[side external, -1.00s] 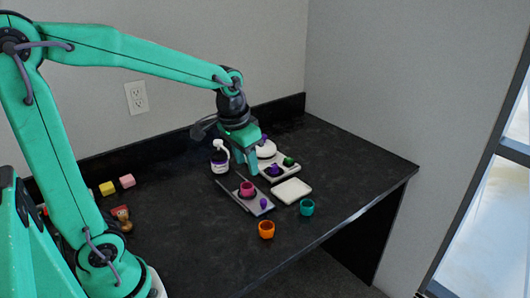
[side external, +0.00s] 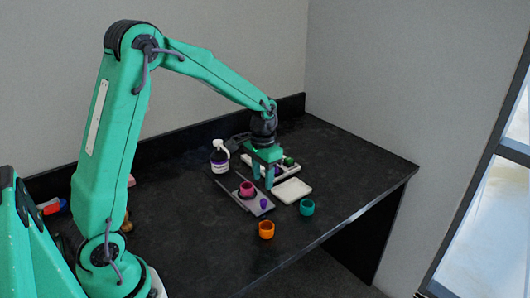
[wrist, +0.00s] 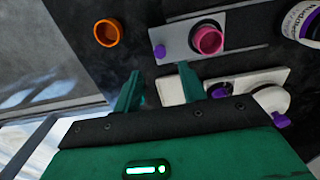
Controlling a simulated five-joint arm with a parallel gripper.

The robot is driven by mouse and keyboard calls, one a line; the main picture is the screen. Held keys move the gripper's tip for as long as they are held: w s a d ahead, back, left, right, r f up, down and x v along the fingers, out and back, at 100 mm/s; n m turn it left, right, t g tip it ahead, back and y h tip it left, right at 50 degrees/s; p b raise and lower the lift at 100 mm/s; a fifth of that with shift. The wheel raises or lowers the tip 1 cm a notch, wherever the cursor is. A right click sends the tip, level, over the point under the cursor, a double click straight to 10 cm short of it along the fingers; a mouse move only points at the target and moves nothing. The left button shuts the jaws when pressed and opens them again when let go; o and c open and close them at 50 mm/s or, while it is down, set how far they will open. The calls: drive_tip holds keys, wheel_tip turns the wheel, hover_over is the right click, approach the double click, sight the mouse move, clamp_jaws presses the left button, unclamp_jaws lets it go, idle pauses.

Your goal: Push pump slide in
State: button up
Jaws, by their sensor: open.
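A grey slide plate (side external: 231,186) lies on the dark bench, holding a magenta cup (side external: 246,188) in a dark ring. A purple knob (side external: 264,203) stands at its near right end. In the wrist view I see the plate (wrist: 180,38), the magenta cup (wrist: 208,40) and the purple knob (wrist: 160,51). A white-topped pump bottle (side external: 220,158) stands at the plate's far left end. My gripper (side external: 263,180) is open and empty, pointing down just beyond the plate. In the wrist view its fingertips (wrist: 160,72) are apart below the knob, with nothing between them.
Behind my gripper is a second, white plate (wrist: 240,82) with a green-topped part (side external: 289,161); my gripper partly hides it. A white pad (side external: 292,190) lies to its right. A teal cup (side external: 307,207) and an orange cup (side external: 266,229) stand nearer the front edge. The right bench is clear.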

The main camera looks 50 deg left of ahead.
sight(263, 201)
drive_tip(key=shift+f, duration=0.1)
drive_tip(key=shift+f, duration=3.8)
clamp_jaws()
